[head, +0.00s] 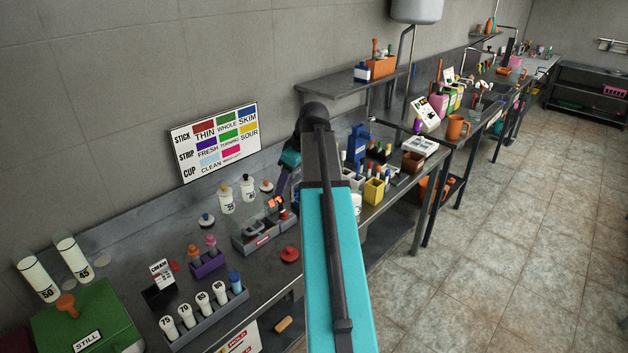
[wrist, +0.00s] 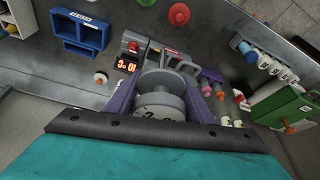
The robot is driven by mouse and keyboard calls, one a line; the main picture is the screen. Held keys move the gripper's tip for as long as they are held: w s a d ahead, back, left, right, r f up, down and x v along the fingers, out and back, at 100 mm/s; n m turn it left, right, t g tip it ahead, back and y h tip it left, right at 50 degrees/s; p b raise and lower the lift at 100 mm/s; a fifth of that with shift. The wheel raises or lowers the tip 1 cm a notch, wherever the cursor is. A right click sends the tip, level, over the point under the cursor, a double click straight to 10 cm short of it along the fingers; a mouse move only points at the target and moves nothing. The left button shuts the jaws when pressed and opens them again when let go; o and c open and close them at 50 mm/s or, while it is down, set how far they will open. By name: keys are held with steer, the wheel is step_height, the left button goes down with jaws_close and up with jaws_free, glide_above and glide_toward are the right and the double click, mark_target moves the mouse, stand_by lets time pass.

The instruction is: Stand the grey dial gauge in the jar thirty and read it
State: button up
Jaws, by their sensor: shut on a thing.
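My gripper (wrist: 162,85) has purple fingers and is shut on a grey, round, disc-like thing, which looks like the grey dial gauge (wrist: 160,102). Dark marks on its near face are only partly seen. In the head view my gripper (head: 284,182) is over the bench, beyond my arm, and the gauge cannot be made out there. Two pale jars with numbers, a left one (head: 226,202) and a right one (head: 248,188), stand upright to the left of my gripper. Their numbers are too small to read surely, so I cannot tell which is jar thirty. The gauge is apart from both.
A box with a red lit display (wrist: 126,66) is near my gripper. A grey rack of numbered white-topped pieces (head: 205,312), a green box (head: 85,325) and two tall cylinders labelled 50 (head: 38,279) and perhaps 45 (head: 73,258) stand at left. A wall chart (head: 215,142) hangs behind.

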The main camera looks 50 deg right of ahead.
steer(key=w+a+m, duration=0.1)
steer(key=w+a, duration=0.2)
steer(key=a, duration=0.7)
steer(key=w+a+b, duration=0.1)
steer(key=w+a, duration=0.3)
steer(key=a, duration=0.5)
steer(key=w+a+m, duration=0.1)
steer(key=w+a, duration=0.2)
steer(key=a, duration=0.7)
steer(key=a+f+h+b, duration=0.1)
steer(key=a+f+b, duration=0.7)
steer(key=a, duration=0.3)
steer(key=shift+w+a+f+m+b, duration=0.15)
steer(key=shift+w+a+m+b, duration=0.1)
steer(key=shift+w+m+b, duration=0.25)
steer(key=shift+s, duration=0.25)
